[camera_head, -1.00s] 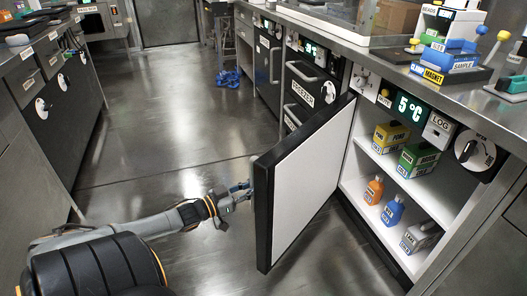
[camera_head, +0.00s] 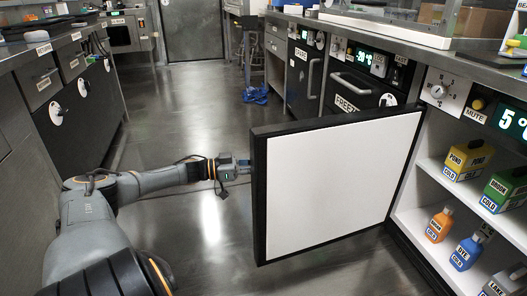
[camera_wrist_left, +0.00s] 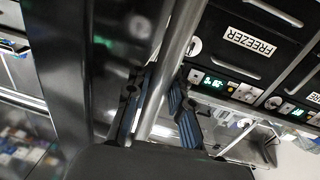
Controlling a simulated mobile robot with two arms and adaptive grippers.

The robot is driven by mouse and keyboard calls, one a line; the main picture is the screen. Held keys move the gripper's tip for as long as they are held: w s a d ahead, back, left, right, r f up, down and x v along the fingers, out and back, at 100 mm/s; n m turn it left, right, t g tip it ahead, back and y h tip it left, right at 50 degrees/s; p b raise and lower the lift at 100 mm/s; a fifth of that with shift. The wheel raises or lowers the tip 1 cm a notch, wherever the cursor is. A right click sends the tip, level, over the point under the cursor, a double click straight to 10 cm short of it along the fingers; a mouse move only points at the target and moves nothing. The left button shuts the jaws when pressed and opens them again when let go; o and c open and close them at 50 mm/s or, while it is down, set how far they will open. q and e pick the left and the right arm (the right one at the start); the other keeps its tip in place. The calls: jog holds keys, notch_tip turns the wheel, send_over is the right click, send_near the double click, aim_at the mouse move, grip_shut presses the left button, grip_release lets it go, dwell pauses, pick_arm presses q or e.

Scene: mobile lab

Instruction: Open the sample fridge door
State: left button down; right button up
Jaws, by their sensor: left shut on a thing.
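The sample fridge door (camera_head: 340,180) stands wide open in the head view, its white inner face toward me and its dark edge at left. The open fridge compartment (camera_head: 408,205) is at right, with shelves inside. My left gripper (camera_head: 240,168) is at the door's far left edge, on its outer side; its fingertips are partly hidden there. In the left wrist view, my left gripper (camera_wrist_left: 160,112) is shut around the metal handle bar (camera_wrist_left: 180,45), which runs between its fingers beside the dark door. My right gripper is not in view.
Bottles and boxes stand on the fridge shelves, among them a yellow box (camera_head: 469,160) and an orange bottle (camera_head: 440,224). A freezer (camera_head: 360,88) is behind the door. Drawers (camera_head: 62,105) line the left side.

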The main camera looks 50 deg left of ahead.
pick_arm(q)
jog(key=shift+w+a+f, duration=0.15)
jog(key=shift+a+f, duration=0.1)
jog(key=shift+a, duration=0.3)
jog(key=c, duration=1.2)
grip_release()
jog(key=shift+a, duration=0.15)
jog(key=shift+r, duration=0.15)
jog(key=shift+v, duration=6.05)
